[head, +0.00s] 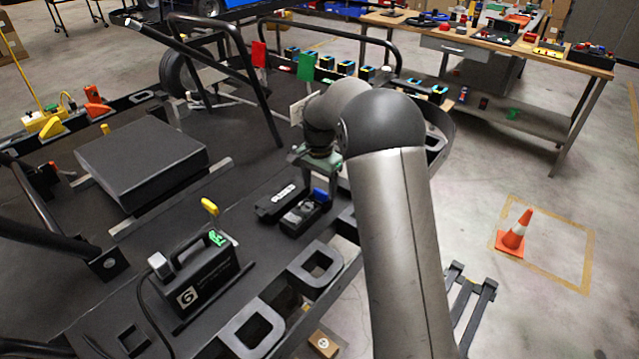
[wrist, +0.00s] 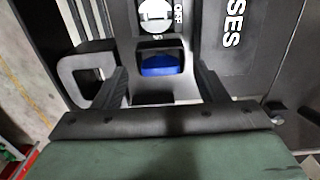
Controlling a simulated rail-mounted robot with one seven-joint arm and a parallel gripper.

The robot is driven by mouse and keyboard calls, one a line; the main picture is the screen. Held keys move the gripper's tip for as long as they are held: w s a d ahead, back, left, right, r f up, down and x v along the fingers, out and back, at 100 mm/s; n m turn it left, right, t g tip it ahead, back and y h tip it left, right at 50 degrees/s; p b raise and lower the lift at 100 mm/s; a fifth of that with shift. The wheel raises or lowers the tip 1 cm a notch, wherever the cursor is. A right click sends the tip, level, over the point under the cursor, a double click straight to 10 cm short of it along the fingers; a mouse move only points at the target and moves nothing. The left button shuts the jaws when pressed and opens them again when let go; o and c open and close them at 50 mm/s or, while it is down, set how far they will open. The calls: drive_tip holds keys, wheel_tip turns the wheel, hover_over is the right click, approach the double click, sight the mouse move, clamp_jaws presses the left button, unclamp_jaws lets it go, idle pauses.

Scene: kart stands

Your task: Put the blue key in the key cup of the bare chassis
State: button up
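The blue key (head: 320,194) sits at the far end of a black switch box (head: 303,216) on the kart deck. In the wrist view the blue key (wrist: 161,66) shows as a blue top in a dark square recess, below a white dial marked OFF. My gripper (wrist: 162,78) is open, with one finger on each side of the blue key and a gap to both. In the head view my gripper (head: 318,160) is over the box and my arm hides part of that area. I cannot make out which part is the key cup of the bare chassis.
A black fuse box (head: 277,203) lies beside the switch box. A black case (head: 195,275) with green and yellow parts stands nearer. A flat black box (head: 142,160) is on the left. Tube frames rise behind. A workbench (head: 480,42) and a cone (head: 514,234) are on the right.

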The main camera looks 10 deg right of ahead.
drive_tip(key=shift+r, duration=0.1)
wheel_tip(320, 180, up, 17)
drive_tip(key=shift+b, duration=0.35)
drive_tip(key=shift+r, duration=0.1)
idle(0.3)
